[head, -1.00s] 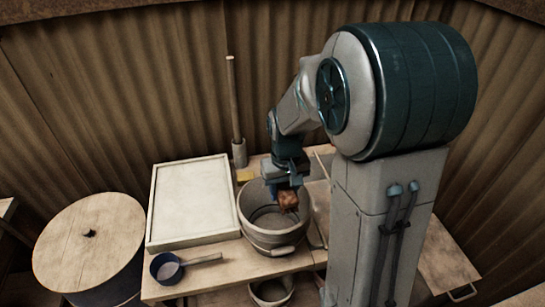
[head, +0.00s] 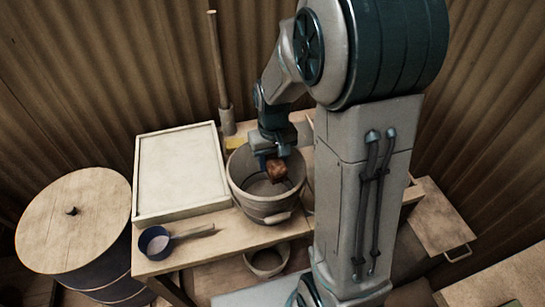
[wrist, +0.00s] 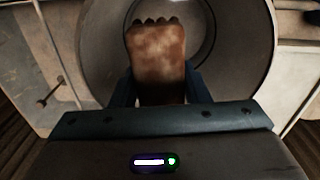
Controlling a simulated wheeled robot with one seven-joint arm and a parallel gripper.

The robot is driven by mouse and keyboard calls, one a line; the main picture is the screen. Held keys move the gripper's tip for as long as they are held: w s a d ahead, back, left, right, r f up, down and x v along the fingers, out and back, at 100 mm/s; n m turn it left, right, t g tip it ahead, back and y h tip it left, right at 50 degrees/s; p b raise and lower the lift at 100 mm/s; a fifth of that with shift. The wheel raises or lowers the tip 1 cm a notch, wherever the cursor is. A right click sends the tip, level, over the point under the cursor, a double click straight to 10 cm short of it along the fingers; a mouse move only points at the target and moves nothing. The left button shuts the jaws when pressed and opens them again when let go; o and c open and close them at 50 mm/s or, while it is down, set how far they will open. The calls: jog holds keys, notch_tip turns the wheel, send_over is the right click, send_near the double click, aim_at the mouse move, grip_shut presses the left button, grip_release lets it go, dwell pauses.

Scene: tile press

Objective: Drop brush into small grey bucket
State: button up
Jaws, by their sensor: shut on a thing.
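The brush (head: 277,170), a reddish-brown block, is in my gripper (head: 270,163). In the wrist view the brush (wrist: 157,62) sits between the two blue fingers, with dark bumps along its far end. My gripper is shut on it, over the opening of a large grey bucket (head: 262,210) on the bench. That bucket's round wall (wrist: 255,60) fills the wrist view behind the brush. I cannot tell how far the brush is below the rim. A smaller grey bucket (head: 267,262) stands lower, below the bench's front edge, apart from the gripper.
A pale framed tray (head: 180,175) lies left of the large bucket. A blue scoop (head: 155,243) lies at the bench's front left. A lidded barrel (head: 75,215) stands farther left. A wooden-handled tool (head: 220,70) stands upright behind the bench.

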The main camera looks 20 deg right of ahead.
aim_at(273, 157)
jog(key=o, duration=1.1)
notch_tip(273, 157, up, 14)
jog(key=shift+s, duration=0.1)
jog(key=s+f+t, duration=0.2)
jog(key=s+t, duration=0.1)
jog(key=s, duration=1.1)
jog(key=shift+m, duration=0.4)
